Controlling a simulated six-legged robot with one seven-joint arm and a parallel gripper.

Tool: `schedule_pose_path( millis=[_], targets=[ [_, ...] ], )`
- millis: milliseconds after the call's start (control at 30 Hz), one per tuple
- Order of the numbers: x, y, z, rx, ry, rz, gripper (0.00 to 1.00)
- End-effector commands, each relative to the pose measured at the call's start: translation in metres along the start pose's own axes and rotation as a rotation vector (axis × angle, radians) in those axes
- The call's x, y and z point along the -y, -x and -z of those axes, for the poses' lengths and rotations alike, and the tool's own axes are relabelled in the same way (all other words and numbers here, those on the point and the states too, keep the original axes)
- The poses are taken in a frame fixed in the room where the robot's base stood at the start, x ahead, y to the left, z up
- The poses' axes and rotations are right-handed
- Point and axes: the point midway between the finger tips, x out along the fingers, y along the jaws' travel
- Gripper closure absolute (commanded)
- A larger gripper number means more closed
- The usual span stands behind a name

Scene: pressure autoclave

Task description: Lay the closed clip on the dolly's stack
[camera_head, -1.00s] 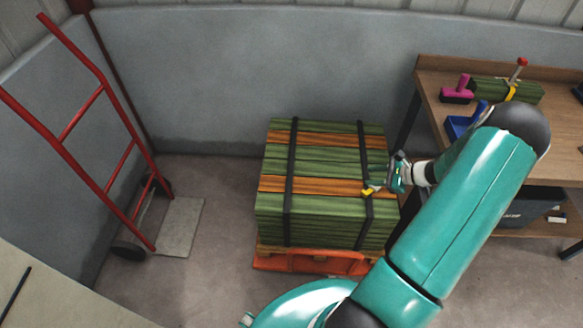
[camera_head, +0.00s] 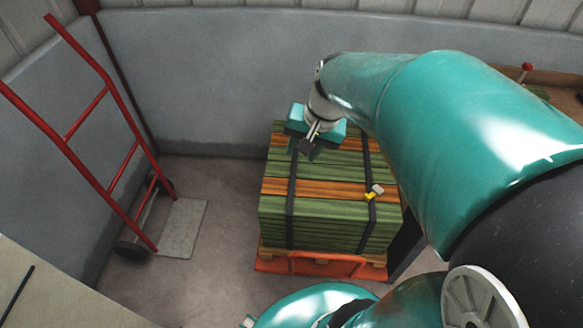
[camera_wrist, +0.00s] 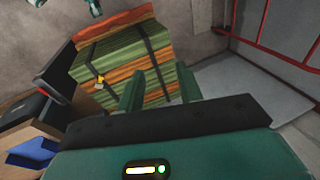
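The dolly's stack of green and orange boards (camera_head: 320,217) is bound by two black straps and sits on an orange dolly (camera_head: 320,266). A small clip, yellow and whitish (camera_head: 373,192), lies on the stack's top near the right strap. The clip also shows in the wrist view (camera_wrist: 99,80); its jaws are too small to judge. My gripper (camera_head: 306,150) is above the stack's back left part in the head view, apart from the clip. In the wrist view its two fingers (camera_wrist: 160,78) stand apart with nothing between them.
A red hand truck (camera_head: 110,130) stands at the left by the grey wall. A workbench, mostly hidden by my arm, is at the right; its blue tray (camera_wrist: 32,153) shows in the wrist view. Floor between hand truck and stack is clear.

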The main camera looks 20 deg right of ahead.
Motion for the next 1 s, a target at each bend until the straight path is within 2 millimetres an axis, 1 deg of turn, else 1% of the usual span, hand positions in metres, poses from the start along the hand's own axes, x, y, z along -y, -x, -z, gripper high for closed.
schedule_pose_path(
  millis=[33,200,300,433,500,600,1000],
  targets=[
    [0.009,0.011,-0.015,-0.031,0.075,-0.012,0.64],
    [0.022,0.040,-0.058,-0.132,0.308,-0.056,0.64],
    [0.025,0.054,-0.081,-0.192,0.434,-0.073,0.64],
    [0.025,0.065,-0.101,-0.252,0.550,-0.086,0.64],
    [0.024,0.068,-0.107,-0.272,0.587,-0.090,0.64],
    [0.023,0.069,-0.110,-0.284,0.610,-0.094,0.64],
    [0.023,0.070,-0.110,-0.284,0.609,-0.094,0.64]
  ],
)
